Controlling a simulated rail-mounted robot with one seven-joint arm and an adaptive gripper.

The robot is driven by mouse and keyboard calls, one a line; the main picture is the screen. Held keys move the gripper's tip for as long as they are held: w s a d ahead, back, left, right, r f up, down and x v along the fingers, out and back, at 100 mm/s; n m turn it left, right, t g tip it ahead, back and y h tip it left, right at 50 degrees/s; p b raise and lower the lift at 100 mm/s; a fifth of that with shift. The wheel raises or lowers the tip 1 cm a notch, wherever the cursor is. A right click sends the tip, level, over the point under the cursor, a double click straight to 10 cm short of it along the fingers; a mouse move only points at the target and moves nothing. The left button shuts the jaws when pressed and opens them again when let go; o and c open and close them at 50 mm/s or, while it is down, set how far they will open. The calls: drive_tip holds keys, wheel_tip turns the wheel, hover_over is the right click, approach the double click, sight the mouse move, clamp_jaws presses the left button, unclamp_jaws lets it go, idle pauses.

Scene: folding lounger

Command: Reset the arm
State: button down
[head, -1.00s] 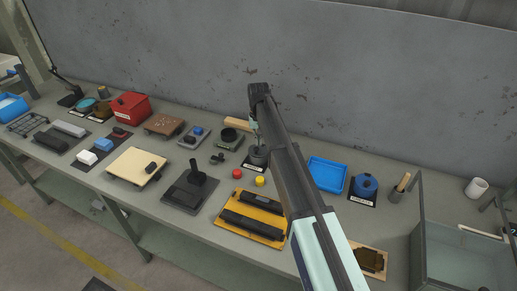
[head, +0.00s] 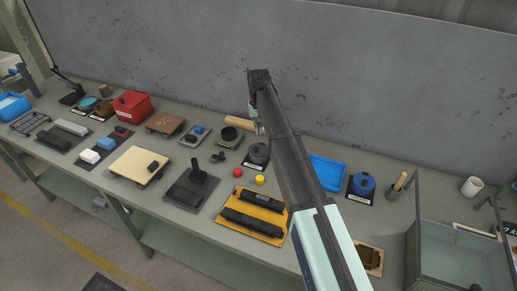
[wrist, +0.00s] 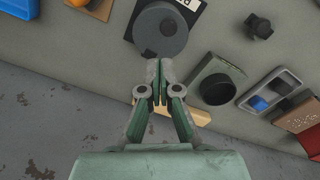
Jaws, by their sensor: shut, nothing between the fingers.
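My gripper (wrist: 157,80) is shut with nothing between its fingers. In the head view my gripper (head: 258,128) hangs from the arm above the back of the bench, near the grey wall. A dark grey round pot-like object (head: 259,152) stands on the bench just below it. In the wrist view this round object (wrist: 158,32) sits on a black labelled card, just beyond the fingertips. A wooden block (wrist: 200,116) shows partly behind the fingers.
The bench (head: 215,216) is crowded: a yellow case (head: 268,236), a black joystick base (head: 181,196), a red box (head: 131,105), a blue tray (head: 328,173) partly behind my arm, and a clear-walled bin (head: 462,262). Free air lies above the objects, before the wall.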

sight(259, 145)
drive_tip(key=shift+f+b, duration=2.1)
drive_tip(key=shift+f, duration=2.1)
drive_tip(key=shift+r, duration=0.15)
drive_tip(key=shift+f, duration=0.35)
wheel_tip(259, 145, up, 10)
drive_tip(key=p, duration=0.3)
drive_tip(key=shift+r+p, duration=0.25)
drive_tip(key=shift+p, duration=0.1)
drive_tip(key=shift+s+f, duration=0.1)
drive_tip(key=shift+s, duration=0.05)
